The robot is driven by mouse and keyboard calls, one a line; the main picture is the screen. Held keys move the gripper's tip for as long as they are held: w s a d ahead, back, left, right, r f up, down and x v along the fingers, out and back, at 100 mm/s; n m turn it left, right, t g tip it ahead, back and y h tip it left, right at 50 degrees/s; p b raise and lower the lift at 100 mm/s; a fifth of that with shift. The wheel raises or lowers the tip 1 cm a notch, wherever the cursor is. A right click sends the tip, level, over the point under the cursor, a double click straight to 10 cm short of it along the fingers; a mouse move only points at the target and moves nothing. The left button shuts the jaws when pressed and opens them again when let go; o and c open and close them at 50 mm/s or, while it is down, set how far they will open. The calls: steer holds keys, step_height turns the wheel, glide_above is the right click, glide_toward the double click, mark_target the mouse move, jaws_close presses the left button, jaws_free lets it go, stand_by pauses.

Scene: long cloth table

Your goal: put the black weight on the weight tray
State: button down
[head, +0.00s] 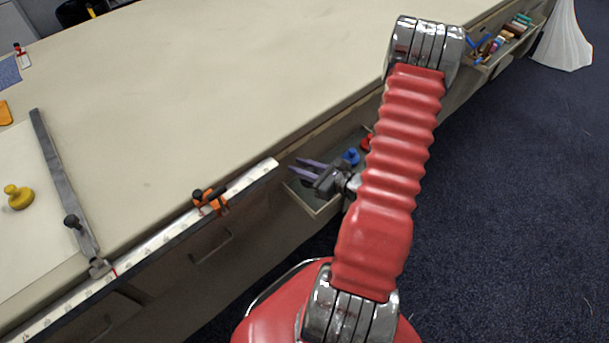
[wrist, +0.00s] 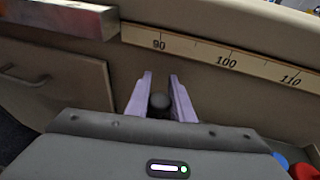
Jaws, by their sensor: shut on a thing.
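My gripper (head: 300,166), with pale purple fingers, is beside the table's front edge, over the left part of an open tray (head: 322,208). In the wrist view my gripper (wrist: 160,85) is shut on the black weight (wrist: 159,102); only a dark rounded knob of it shows between the fingers. I cannot make out the weight in the head view. A blue weight (head: 351,156) and a red weight (head: 366,143) stand in the tray, right of my gripper. The blue one (wrist: 276,160) and red one (wrist: 304,172) also show at the wrist view's lower right.
A yellow weight (head: 18,197) stands on a pale sheet at the table's left. A grey bar (head: 62,180) lies nearby. An orange clamp (head: 209,201) sits on the front edge ruler (wrist: 226,61). Another open tray (head: 500,50) holds coloured items. The table's middle is clear.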

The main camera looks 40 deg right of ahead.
steer(key=shift+f, duration=0.95)
steer(key=shift+f, duration=1.9)
steer(key=c, duration=1.5)
jaws_free()
steer(key=shift+f, duration=0.1)
steer(key=shift+c, duration=0.2)
steer(key=shift+s+d+r, duration=0.2)
steer(key=shift+s+r, duration=0.1)
steer(key=shift+s, duration=0.25)
steer(key=shift+v, duration=5.45)
